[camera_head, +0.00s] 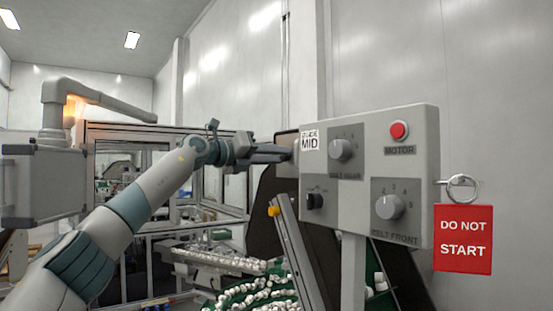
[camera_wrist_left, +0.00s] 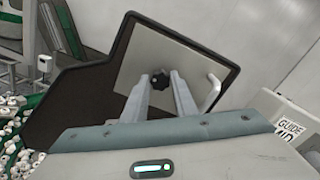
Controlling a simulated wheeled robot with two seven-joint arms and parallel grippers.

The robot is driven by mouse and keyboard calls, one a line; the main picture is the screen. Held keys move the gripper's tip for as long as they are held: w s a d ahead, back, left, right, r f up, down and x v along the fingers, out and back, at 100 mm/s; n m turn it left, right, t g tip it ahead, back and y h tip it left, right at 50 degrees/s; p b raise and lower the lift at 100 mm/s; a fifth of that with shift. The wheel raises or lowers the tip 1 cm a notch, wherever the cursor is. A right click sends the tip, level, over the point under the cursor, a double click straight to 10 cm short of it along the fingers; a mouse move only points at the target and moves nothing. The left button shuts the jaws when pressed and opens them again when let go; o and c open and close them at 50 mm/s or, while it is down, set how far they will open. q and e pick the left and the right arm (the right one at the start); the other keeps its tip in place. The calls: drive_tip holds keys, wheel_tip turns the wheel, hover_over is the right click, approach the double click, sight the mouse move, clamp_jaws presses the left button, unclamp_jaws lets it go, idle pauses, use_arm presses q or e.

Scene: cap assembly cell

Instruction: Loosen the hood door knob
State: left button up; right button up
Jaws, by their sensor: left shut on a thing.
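The hood door knob (camera_wrist_left: 159,79) is black and lobed and sits on a pale door panel (camera_wrist_left: 189,56) in the left wrist view. My left gripper (camera_wrist_left: 161,84) is shut on the knob, one finger on each side of it. In the head view my left gripper (camera_head: 288,152) reaches in behind the grey control box, and the knob is hidden there. The panel lies on a dark hood (camera_wrist_left: 75,100), and its white handle (camera_wrist_left: 211,93) is to the right of the fingers. My right gripper is in neither view.
A grey control box (camera_head: 366,125) with dials and a red button stands close in front of the gripper. A red "DO NOT START" sign (camera_head: 463,238) hangs at its right. White caps (camera_head: 268,292) lie on green belts below.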

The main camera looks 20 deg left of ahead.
use_arm(q)
drive_tip(key=n+b, duration=0.3)
drive_tip(key=n, duration=0.9)
drive_tip(key=shift+f, duration=0.1)
drive_tip(key=shift+a+n, duration=0.1)
drive_tip(key=shift+n, duration=0.2)
drive_tip(key=o, duration=1)
drive_tip(key=shift+o, duration=0.2)
drive_tip(key=shift+s+b, duration=0.1)
drive_tip(key=shift+b, duration=0.2)
